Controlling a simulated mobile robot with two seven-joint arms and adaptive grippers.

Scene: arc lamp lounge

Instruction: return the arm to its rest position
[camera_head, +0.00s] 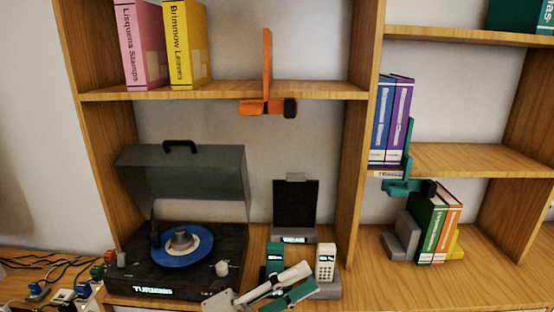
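My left gripper (298,275) shows at the bottom centre, low in front of the shelf unit. A pale grey, finger-like part slants up to the right there, beside a teal piece that I cannot identify surely. The lower part is cut off by the picture edge, and I cannot tell whether the gripper is open or shut. Just behind it stand a white handset (326,262) and a teal handset (275,254). I cannot tell whether the gripper touches them. My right gripper is not in view.
A turntable (133,278) with a blue record and raised lid stands left of the gripper. A dark upright panel (296,205) stands behind. Orange (266,106) and teal (403,187) brackets hang at shelf edges. Books (429,228) stand right. Cables and small plugs (84,289) lie left.

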